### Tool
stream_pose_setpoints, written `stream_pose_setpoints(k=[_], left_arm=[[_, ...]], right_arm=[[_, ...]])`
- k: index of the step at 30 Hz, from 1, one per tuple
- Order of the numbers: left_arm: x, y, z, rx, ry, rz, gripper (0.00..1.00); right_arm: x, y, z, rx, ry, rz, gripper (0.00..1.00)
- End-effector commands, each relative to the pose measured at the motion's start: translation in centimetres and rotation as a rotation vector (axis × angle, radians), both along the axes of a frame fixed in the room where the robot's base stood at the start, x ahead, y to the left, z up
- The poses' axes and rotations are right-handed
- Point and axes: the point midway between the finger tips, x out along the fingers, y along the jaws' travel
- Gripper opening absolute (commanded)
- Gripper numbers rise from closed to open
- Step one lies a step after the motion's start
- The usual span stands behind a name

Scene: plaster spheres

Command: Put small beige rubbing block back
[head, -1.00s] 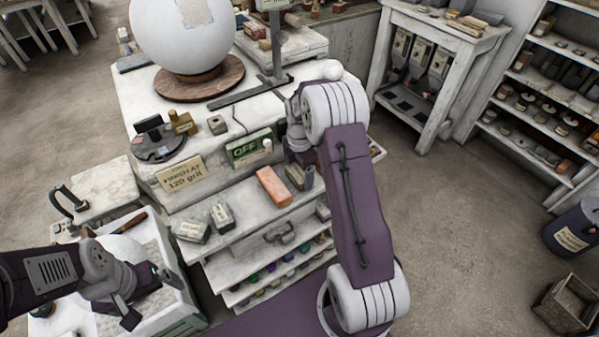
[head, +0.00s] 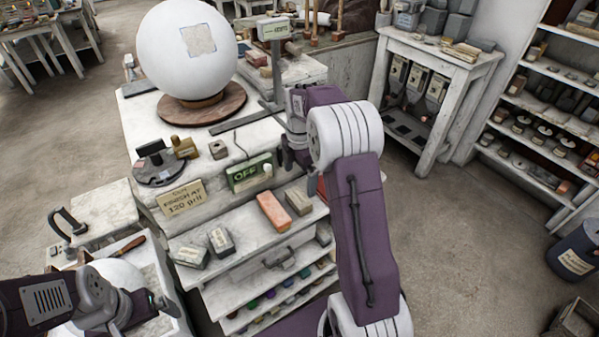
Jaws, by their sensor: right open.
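A small beige-grey block (head: 218,149) sits on the white bench top, behind the grit sign. A grey-brown block (head: 298,201) lies on the shelf below, right of an orange-red block (head: 273,211). I cannot tell for certain which is the small beige rubbing block. My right gripper (head: 294,160) is open and empty, pointing down above and behind the grey-brown block, just right of the green OFF sign. My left gripper (head: 150,310) is low at the left, over a white rounded form; its fingertips are unclear.
Two grey labelled blocks (head: 205,249) lie on the shelf's left. A large white sphere (head: 190,50) stands on a round wooden base (head: 203,105). The OFF sign (head: 250,172) and grit sign (head: 181,198) stand along the bench's front. Open floor lies to the right.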

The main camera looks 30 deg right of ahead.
Motion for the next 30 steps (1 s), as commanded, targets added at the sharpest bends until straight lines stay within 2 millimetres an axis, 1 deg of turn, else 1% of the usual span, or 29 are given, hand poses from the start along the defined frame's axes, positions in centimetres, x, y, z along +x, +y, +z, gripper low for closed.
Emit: stream_pose_setpoints(k=[1,3,6,9,11,13,14,17,18,20,21,24,27,30], left_arm=[[0.0,0.0,0.1,0.000,0.000,0.000,1.00],[0.0,0.0,0.1,0.000,0.000,0.000,1.00],[0.0,0.0,0.1,0.000,0.000,0.000,1.00],[0.0,0.0,0.1,0.000,0.000,0.000,1.00],[0.0,0.0,0.1,0.000,0.000,0.000,1.00],[0.0,0.0,0.1,0.000,0.000,0.000,1.00],[0.0,0.0,0.1,0.000,0.000,0.000,1.00],[0.0,0.0,0.1,0.000,0.000,0.000,1.00],[0.0,0.0,0.1,0.000,0.000,0.000,1.00],[0.0,0.0,0.1,0.000,0.000,0.000,1.00],[0.0,0.0,0.1,0.000,0.000,0.000,1.00],[0.0,0.0,0.1,0.000,0.000,0.000,1.00],[0.0,0.0,0.1,0.000,0.000,0.000,1.00],[0.0,0.0,0.1,0.000,0.000,0.000,1.00]], right_arm=[[0.1,0.0,0.9,-0.001,-0.003,0.000,1.00],[0.1,0.0,1.7,-0.001,-0.002,0.000,1.00],[0.0,0.0,2.2,0.000,0.001,0.000,1.00],[-0.1,0.1,2.3,0.000,0.001,-0.004,1.00],[-0.3,0.5,2.2,0.000,-0.001,-0.040,1.00],[-1.3,1.7,1.7,0.003,-0.008,-0.163,1.00],[-2.0,2.6,1.4,0.004,-0.013,-0.247,1.00],[-5.7,5.8,0.0,0.018,-0.035,-0.620,1.00],[-7.4,7.0,-0.7,0.027,-0.043,-0.778,1.00],[-10.0,8.5,-1.6,0.042,-0.055,-1.003,1.00],[-11.7,9.3,-2.2,0.054,-0.060,-1.141,1.00],[-15.4,10.6,-3.5,0.079,-0.066,-1.421,1.00],[-17.6,11.2,-4.3,0.096,-0.066,-1.593,1.00],[-18.5,11.4,-4.6,0.104,-0.067,-1.665,1.00]])
